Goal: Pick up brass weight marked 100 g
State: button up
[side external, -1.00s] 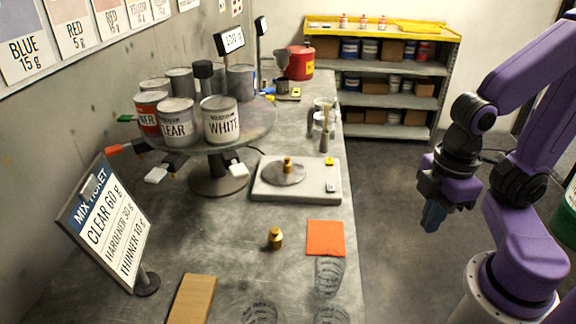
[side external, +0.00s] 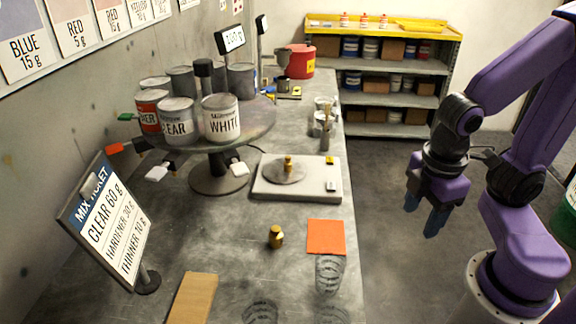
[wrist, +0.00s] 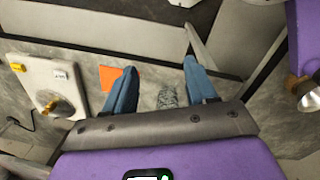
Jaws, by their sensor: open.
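Two brass weights are in the side view. One weight (side external: 276,236) stands on the bench left of the orange square; a smaller-looking one (side external: 288,163) stands on the round pan of the white scale (side external: 265,190). I cannot read a mark on either. My gripper (side external: 436,222) is open and empty, fingers pointing down, off the bench's right side and well apart from both weights. In the wrist view its blue fingers (wrist: 160,90) are spread with nothing between them. The scale's weight (wrist: 62,105) shows left of them; the bench weight is not visible there.
The orange square (side external: 326,237) lies flat on the bench. Paint cans (side external: 221,118) stand on a round turntable, with a mix ticket sign (side external: 105,225) in front at left. A wooden block (side external: 192,298) lies at the near edge. Shelves (side external: 385,85) stand behind.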

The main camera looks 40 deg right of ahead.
jog(key=w+a+f+n+t+h, duration=0.25)
jog(key=w+n+h, duration=0.35)
jog(key=w, duration=0.9)
jog(key=n+t+h, duration=0.3)
jog(key=n+t, duration=0.4)
jog(key=n, duration=0.1)
send_near(288, 165)
jog(key=shift+g, duration=0.25)
jog(key=x, duration=0.9)
jog(key=shift+w+d, duration=0.15)
jog(key=shift+w, duration=0.2)
grip_shut()
